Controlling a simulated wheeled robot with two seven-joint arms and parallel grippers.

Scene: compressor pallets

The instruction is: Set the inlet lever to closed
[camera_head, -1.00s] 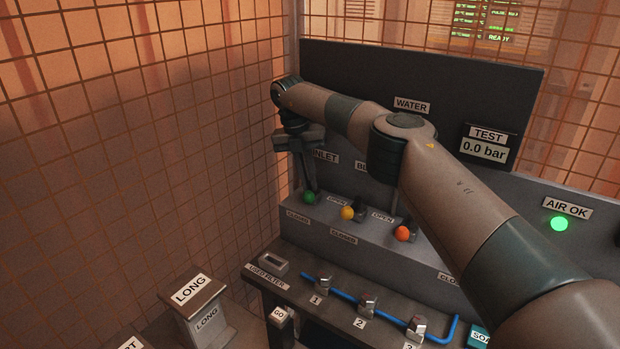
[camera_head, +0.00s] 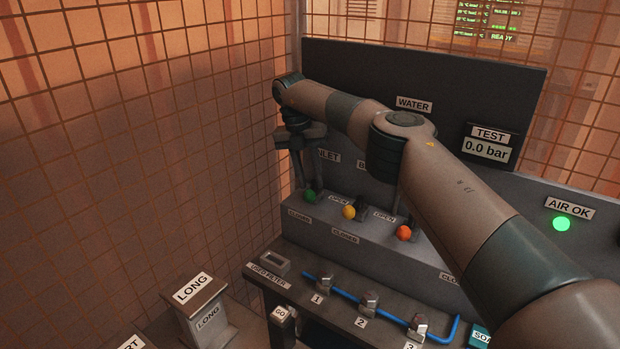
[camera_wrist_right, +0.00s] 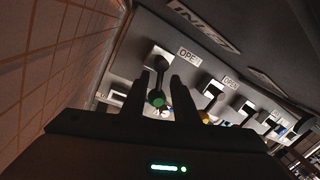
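The inlet lever has a green knob (camera_head: 310,196) and stands at the left end of the grey valve ledge. A CLOSED label (camera_head: 299,216) is below it and an OPEN label (camera_head: 339,201) to its right. My right gripper (camera_head: 304,187) reaches down to the knob. In the right wrist view, the green knob (camera_wrist_right: 157,98) sits between the two spread fingers of my right gripper (camera_wrist_right: 160,88). Gaps show beside the knob, so the gripper looks open and not clamped. Whether the lever stands exactly at either label is unclear. My left gripper is out of view.
A yellow-knobbed lever (camera_head: 349,212) and an orange-knobbed lever (camera_head: 404,233) stand to the right on the same ledge. The mesh fence (camera_head: 200,130) is close on the left. A blue pipe (camera_head: 343,294) with several fittings runs in front, below the ledge.

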